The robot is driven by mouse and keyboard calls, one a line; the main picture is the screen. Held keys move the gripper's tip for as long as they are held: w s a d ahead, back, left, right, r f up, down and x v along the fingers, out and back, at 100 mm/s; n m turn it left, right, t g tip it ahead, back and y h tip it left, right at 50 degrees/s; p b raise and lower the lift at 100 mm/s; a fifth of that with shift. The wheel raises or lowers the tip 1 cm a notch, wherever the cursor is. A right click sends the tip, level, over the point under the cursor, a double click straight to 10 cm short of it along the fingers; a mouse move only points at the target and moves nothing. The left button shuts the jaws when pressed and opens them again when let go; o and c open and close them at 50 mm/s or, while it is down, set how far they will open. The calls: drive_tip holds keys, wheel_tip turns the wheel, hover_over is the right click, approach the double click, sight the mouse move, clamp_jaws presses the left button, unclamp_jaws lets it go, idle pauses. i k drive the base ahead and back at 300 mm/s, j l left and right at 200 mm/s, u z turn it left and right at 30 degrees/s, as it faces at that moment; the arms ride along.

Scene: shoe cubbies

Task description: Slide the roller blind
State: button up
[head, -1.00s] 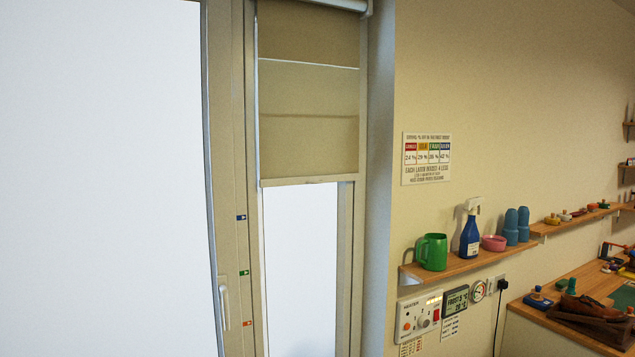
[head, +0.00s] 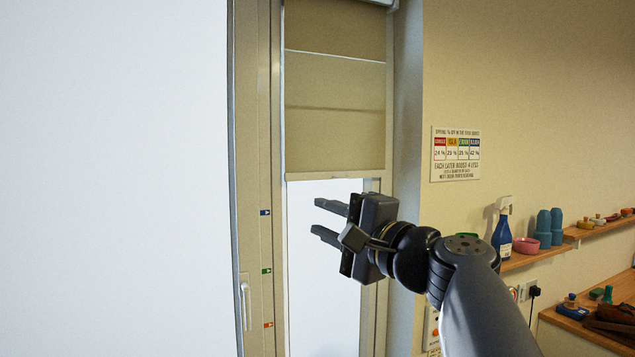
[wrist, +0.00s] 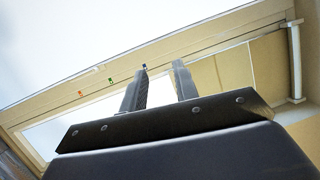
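The beige roller blind (head: 335,110) hangs partway down a narrow window in the head view, with its pale bottom bar (head: 334,176) above the bright lower pane. In the wrist view the blind (wrist: 235,75) shows to the right, beyond the fingers. My gripper (head: 322,221) is in front of the window just below the bottom bar, its fingers pointing left. The fingers are apart with nothing between them, and they also show in the wrist view (wrist: 161,82). I cannot tell how far in front of the blind they are.
Blue (head: 265,212), green (head: 266,271) and red-orange (head: 268,324) markers sit on the frame post left of the blind. A window handle (head: 244,305) is beside them. A shelf (head: 520,259) with a spray bottle (head: 502,230) and cups is on the right wall.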

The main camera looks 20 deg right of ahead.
sight(320, 144)
drive_tip(key=i+j+z, duration=0.15)
drive_tip(key=i+z, duration=0.15)
drive_tip(key=z, duration=0.15)
drive_tip(key=i+j+z, duration=0.25)
drive_tip(key=z, duration=0.15)
drive_tip(key=i+j+z, duration=0.3)
drive_tip(key=z, duration=0.15)
drive_tip(key=i+j, duration=0.15)
drive_tip(key=j, duration=0.2)
drive_tip(key=i+j, duration=0.2)
drive_tip(key=j, duration=0.15)
